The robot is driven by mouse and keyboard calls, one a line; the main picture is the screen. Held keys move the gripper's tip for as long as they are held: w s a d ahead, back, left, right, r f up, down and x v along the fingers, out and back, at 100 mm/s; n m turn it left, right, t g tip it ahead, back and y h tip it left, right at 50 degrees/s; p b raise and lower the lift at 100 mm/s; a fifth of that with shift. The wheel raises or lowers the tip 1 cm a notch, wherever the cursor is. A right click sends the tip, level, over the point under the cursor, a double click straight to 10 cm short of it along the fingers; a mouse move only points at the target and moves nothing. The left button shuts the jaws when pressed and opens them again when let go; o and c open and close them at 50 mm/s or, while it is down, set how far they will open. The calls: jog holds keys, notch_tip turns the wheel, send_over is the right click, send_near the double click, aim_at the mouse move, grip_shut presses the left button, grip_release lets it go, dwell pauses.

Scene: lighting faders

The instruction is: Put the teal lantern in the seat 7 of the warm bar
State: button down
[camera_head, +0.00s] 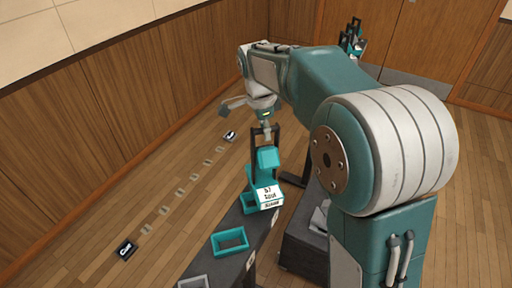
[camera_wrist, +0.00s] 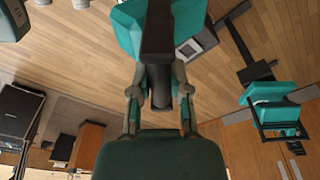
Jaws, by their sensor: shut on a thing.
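The teal lantern (camera_head: 267,160) hangs upright below my gripper (camera_head: 263,130) in the head view, with a white label card on its lower front. My gripper is shut on its dark handle. In the wrist view, the fingers (camera_wrist: 160,100) close on a dark bar (camera_wrist: 157,40), with the teal body behind it. The lantern overlaps a teal frame (camera_head: 249,203) on a dark bench; I cannot tell whether they touch. A row of pale squares (camera_head: 180,192) on the floor runs between two dark end plates (camera_head: 125,249) and (camera_head: 230,135). Their lettering is too small to read surely.
The dark bench (camera_head: 213,262) also bears an empty teal frame (camera_head: 230,241) and a grey frame (camera_head: 194,282). A wood-panelled wall (camera_head: 130,90) stands at the left. The floor between wall and bench is clear apart from the row. Another teal object (camera_wrist: 272,100) shows in the wrist view.

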aim_at(264, 163)
jog(key=shift+a+f, duration=0.85)
jog(key=shift+f, duration=0.3)
jog(key=f, duration=0.3)
jog(key=shift+a+f, duration=0.2)
jog(key=shift+a, duration=0.05)
jog(key=shift+d, duration=0.1)
jog(key=c, duration=0.6)
grip_release()
jog(key=shift+f, duration=0.1)
